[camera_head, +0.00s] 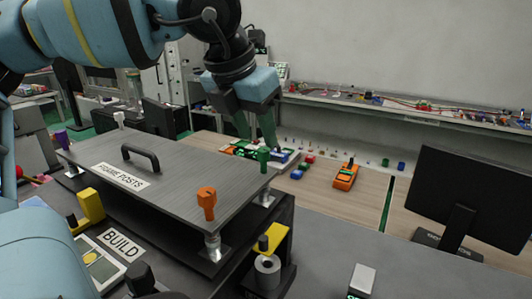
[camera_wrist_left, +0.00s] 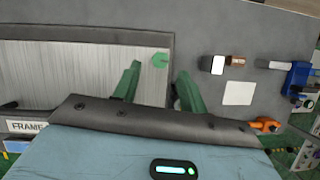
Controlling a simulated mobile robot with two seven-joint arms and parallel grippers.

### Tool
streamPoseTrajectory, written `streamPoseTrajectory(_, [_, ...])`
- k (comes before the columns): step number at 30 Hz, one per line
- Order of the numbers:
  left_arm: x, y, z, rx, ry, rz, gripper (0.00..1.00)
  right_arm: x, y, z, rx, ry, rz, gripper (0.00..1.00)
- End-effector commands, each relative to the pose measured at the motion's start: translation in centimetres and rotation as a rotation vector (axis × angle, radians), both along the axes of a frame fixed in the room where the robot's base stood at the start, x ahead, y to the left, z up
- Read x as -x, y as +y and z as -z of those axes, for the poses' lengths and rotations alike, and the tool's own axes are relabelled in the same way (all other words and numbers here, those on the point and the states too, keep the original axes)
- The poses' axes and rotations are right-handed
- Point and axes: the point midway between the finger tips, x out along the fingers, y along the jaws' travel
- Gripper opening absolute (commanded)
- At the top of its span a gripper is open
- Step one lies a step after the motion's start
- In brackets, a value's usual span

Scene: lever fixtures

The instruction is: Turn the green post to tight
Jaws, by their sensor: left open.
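The green post (camera_head: 263,158) stands at the far right corner of a grey plate (camera_head: 150,210) labelled "FRAME POSTS". My left gripper (camera_head: 256,138) is above the green post, with its two green fingers spread and pointing down. I see no contact. The post's lower part is hard to see. My right gripper is not in view.
An orange post (camera_head: 207,202), a white post (camera_head: 119,119) and a purple post (camera_head: 62,138) stand at the other corners. A black handle (camera_head: 141,157) rises from the plate. A monitor (camera_head: 472,205) stands at the right. An orange device (camera_head: 345,176) lies on the wooden bench behind.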

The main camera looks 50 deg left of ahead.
Motion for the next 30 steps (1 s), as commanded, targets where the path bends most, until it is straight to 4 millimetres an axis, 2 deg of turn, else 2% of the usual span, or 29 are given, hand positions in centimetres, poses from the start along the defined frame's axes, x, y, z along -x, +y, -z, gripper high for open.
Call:
streamPoseTrajectory(6, [-1.2, 0.2, 3.3, 0.002, 0.005, 0.000, 0.42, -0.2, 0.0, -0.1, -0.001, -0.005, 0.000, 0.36])
streamPoseTrajectory(12, [-2.1, 0.4, 5.2, 0.001, 0.003, -0.002, 0.42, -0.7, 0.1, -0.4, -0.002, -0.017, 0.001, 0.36])
streamPoseTrajectory(23, [-2.3, 0.4, 5.8, 0.001, 0.001, -0.001, 0.42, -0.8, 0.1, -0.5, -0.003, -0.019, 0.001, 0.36])
streamPoseTrajectory(25, [-2.3, 0.4, 5.8, 0.001, 0.001, -0.001, 0.37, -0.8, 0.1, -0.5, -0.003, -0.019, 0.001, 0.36])
streamPoseTrajectory(30, [-2.3, 0.4, 5.8, 0.001, 0.001, -0.001, 0.15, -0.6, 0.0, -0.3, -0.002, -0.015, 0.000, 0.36])
